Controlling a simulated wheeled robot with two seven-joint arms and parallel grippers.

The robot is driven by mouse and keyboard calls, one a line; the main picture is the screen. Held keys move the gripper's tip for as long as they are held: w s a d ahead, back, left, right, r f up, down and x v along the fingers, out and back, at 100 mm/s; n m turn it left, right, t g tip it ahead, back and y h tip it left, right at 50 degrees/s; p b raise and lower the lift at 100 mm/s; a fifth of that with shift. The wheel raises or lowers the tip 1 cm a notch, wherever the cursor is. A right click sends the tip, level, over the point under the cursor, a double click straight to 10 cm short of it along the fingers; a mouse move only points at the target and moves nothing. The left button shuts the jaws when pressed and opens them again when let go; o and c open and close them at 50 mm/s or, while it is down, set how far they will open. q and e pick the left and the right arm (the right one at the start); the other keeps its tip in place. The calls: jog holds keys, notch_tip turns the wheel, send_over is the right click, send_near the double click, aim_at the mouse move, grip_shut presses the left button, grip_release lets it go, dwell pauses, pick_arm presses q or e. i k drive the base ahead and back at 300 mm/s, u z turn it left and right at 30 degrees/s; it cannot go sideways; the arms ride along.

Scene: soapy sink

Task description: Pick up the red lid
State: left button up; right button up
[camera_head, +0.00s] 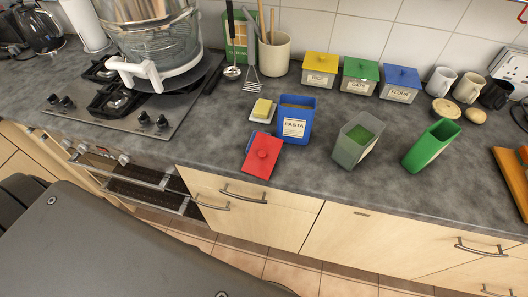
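The blue PASTA container (296,122) stands open just behind and to the right of the lid. A butter dish (262,110) with a yellow block is behind it. Neither of my grippers is in view, and nothing is touching the lid from my side.
An open grey-green container (348,152) and a tilted green container (431,143) stand to the right. Lidded yellow (320,66), green and blue canisters line the wall. A hob (115,105) with a large pot is at left. The counter (215,135) left of the lid is clear.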

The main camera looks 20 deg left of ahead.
aim_at(261, 160)
jog(key=z, duration=0.5)
jog(key=k, duration=1)
jog(key=z, duration=0.5)
